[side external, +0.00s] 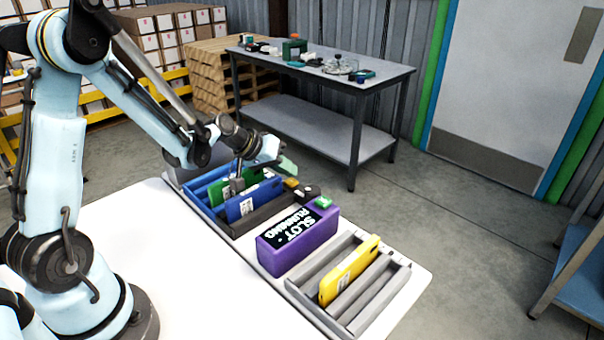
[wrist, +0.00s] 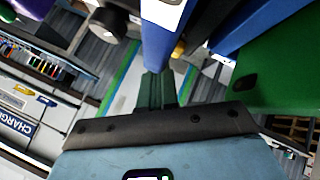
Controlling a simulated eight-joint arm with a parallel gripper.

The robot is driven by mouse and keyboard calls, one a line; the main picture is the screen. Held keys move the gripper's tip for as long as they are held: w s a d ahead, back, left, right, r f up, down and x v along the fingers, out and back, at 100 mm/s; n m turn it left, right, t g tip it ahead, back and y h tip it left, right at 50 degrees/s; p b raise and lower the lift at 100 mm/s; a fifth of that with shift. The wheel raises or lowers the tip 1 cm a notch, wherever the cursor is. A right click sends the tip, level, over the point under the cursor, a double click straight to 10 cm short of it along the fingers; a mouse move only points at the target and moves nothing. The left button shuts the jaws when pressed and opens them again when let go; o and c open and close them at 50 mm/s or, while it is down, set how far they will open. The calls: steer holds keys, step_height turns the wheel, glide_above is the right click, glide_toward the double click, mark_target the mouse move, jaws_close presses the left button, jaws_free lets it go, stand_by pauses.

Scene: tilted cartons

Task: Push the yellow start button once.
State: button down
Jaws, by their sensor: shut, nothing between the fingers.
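The yellow button (side external: 291,183) sits on the dark base near the far right end of the blue carton. A small rounded yellow part, probably this button (wrist: 179,48), shows partly hidden behind blue in the wrist view. My gripper (side external: 237,186) is over the blue tray among the cartons, to the left of the button and apart from it. In the wrist view my gripper's dark fingers (wrist: 155,88) are together and empty, with the blue carton (wrist: 160,45) just beyond their tips. Whether they touch it I cannot tell.
A green carton (wrist: 265,70) stands close beside the fingers. Black knobs (side external: 310,192) are right of the button. A purple box (side external: 285,255) reads "SLOT RUNNING" and has a green button (side external: 323,202). A yellow carton (side external: 347,272) leans in a grey rack (side external: 396,278). The front white tabletop is clear.

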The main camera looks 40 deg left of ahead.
mark_target(287, 182)
steer(key=shift+r, duration=0.15)
steer(key=shift+r, duration=2.45)
steer(key=shift+s+d+r, duration=0.1)
steer(key=s+d+r+m+y, duration=0.1)
steer(key=s+d, duration=0.3)
steer(key=s, duration=0.4)
steer(key=s+d+r+m+g+y, duration=0.1)
steer(key=s+d+r+m+y, duration=0.1)
steer(key=s, duration=0.7)
steer(key=shift+d+r+m, duration=0.5)
steer(key=shift+d+m, duration=0.5)
steer(key=shift+m, duration=0.1)
stand_by(2.5)
